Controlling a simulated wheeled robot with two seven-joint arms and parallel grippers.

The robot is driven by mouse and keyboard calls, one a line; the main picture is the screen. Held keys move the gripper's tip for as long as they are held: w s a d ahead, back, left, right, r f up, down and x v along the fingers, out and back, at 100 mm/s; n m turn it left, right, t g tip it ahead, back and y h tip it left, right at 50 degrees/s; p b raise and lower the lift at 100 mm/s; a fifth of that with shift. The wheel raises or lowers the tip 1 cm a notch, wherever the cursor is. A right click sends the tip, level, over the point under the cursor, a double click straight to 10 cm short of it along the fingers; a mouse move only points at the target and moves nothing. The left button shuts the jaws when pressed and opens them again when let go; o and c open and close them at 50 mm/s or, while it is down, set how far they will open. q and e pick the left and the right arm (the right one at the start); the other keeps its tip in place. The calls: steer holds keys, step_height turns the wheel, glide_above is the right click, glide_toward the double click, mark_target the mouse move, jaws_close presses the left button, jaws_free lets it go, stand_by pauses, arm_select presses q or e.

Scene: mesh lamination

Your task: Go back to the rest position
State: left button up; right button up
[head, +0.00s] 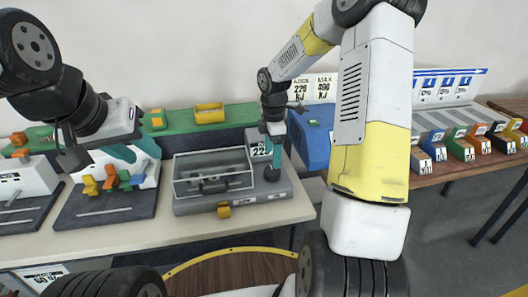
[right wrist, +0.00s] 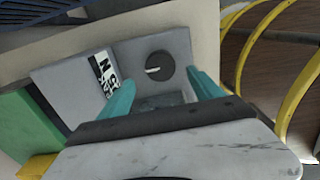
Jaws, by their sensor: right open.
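My left gripper (head: 136,151), with teal fingers, hangs at the left above the bench, near a white box with coloured levers. Its jaw gap is not clear. My right gripper (head: 273,152) is over the right end of a grey machine (head: 243,202) with a clear-walled tray. In the right wrist view the right gripper's (right wrist: 163,95) teal fingers stand apart, with nothing held between them. Beyond them are a grey surface with a round dark knob (right wrist: 160,66) and a black-and-white label. Whether the fingers touch the machine cannot be told.
A white box (head: 140,175) with coloured levers stands left of the machine. Behind are a green strip with a yellow block (head: 209,113) and a blue box (head: 309,138). Several coloured bins (head: 460,148) stand at the right. A round yellow-rimmed brown top (head: 235,272) is in front.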

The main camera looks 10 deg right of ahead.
steer(key=shift+r, duration=0.6)
steer(key=shift+s+r, duration=0.1)
steer(key=shift+r, duration=0.1)
steer(key=s+a+r+m+t+y, duration=0.1)
steer(key=s+r+m+t, duration=0.2)
steer(key=s+r+m, duration=0.6)
steer(key=s+a+r+m+t+y, duration=0.1)
steer(key=s+r+m+t, duration=0.2)
steer(key=s+r+m, duration=0.6)
steer(key=s+r, duration=0.2)
steer(key=s, duration=0.4)
steer(key=shift+s, duration=0.15)
steer(key=shift+a, duration=0.1)
